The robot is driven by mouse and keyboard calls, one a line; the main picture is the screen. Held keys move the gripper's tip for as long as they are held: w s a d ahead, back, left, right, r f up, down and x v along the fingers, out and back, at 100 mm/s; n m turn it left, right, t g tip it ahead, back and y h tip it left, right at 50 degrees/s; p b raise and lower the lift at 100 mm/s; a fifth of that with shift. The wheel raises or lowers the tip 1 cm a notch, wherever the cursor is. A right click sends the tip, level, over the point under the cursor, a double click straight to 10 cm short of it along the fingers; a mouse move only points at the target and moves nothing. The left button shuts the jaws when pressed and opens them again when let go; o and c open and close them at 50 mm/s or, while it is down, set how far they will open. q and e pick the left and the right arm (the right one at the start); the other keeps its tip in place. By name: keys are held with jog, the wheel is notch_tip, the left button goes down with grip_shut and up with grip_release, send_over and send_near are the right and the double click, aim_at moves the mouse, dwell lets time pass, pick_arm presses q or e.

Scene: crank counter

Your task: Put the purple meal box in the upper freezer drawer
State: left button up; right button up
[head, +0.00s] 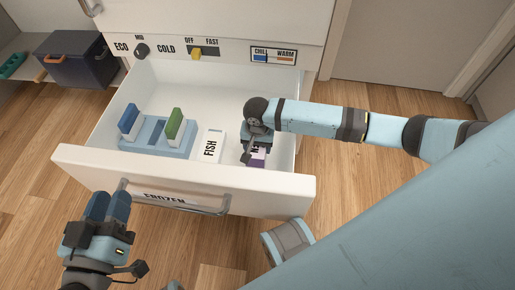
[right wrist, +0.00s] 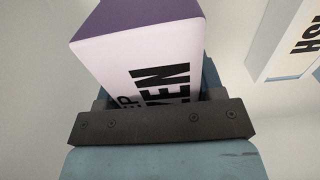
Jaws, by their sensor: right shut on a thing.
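The purple meal box (head: 259,154) is inside the open drawer, at its right end; in the head view only a small part shows below my right gripper (head: 256,143). In the right wrist view the box (right wrist: 140,50) has a purple face and a white face with black print, partly hidden by the jaws. My right gripper (right wrist: 160,115) is shut on it. I cannot tell whether the box touches the drawer floor. The drawer (head: 75,161) is pulled out, with a label reading FROZEN by its handle. My left gripper (head: 106,207) is in front of the drawer's left side, its opening unclear.
A white FISH box (head: 208,146) stands just left of the meal box, also in the right wrist view (right wrist: 285,40). Left of it is a blue rack (head: 155,136) with a blue packet (head: 129,121) and a green packet (head: 174,124). A control panel (head: 220,50) is above; a dark bin (head: 75,60) stands far left.

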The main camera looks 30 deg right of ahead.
jog(key=shift+f, duration=0.3)
pick_arm(q)
jog(key=shift+f, duration=0.15)
pick_arm(e)
jog(key=shift+r, duration=0.1)
jog(key=o, duration=1.1)
jog(key=shift+r, duration=0.1)
notch_tip(320, 180, up, 11)
jog(key=p, duration=0.5)
jog(key=shift+r, duration=0.4)
pick_arm(q)
notch_tip(320, 180, up, 8)
jog(key=t, duration=0.2)
jog(key=shift+s+a+f+n+t, duration=0.2)
jog(key=shift+a+n+t, duration=0.1)
jog(key=shift+t, duration=0.1)
